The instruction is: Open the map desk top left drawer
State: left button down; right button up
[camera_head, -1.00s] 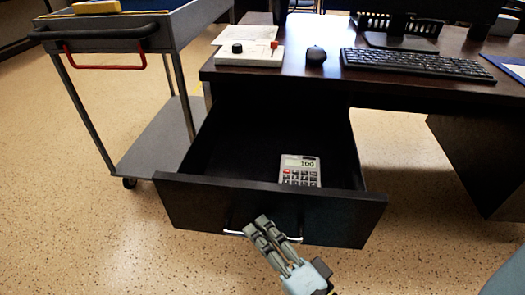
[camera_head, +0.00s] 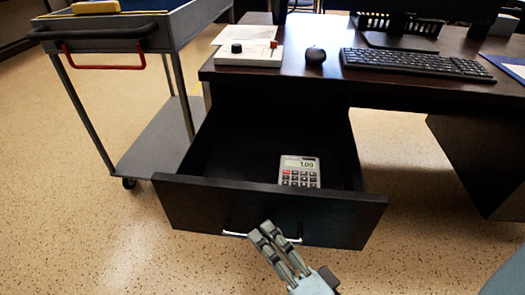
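The top left drawer (camera_head: 200,205) of the dark map desk (camera_head: 240,76) is pulled far out, its inside in full view. It has a thin silver bar handle (camera_head: 233,234) on its front. My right gripper (camera_head: 262,231) is at the middle of the handle, its two fingers close together and overlapping the bar in the picture. I cannot tell whether they touch or grip it. My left gripper is out of view.
A calculator (camera_head: 299,171) lies in the drawer. A grey trolley (camera_head: 150,135) stands close on the left. A white device (camera_head: 248,54), mouse (camera_head: 315,56) and keyboard (camera_head: 415,64) are on the desk. The speckled floor (camera_head: 95,240) in front is clear.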

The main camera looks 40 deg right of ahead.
jog(key=s+f, duration=0.1)
jog(key=s, duration=0.9)
jog(key=shift+s+a+f, duration=0.25)
jog(key=shift+a, duration=0.15)
jog(key=shift+d, duration=0.1)
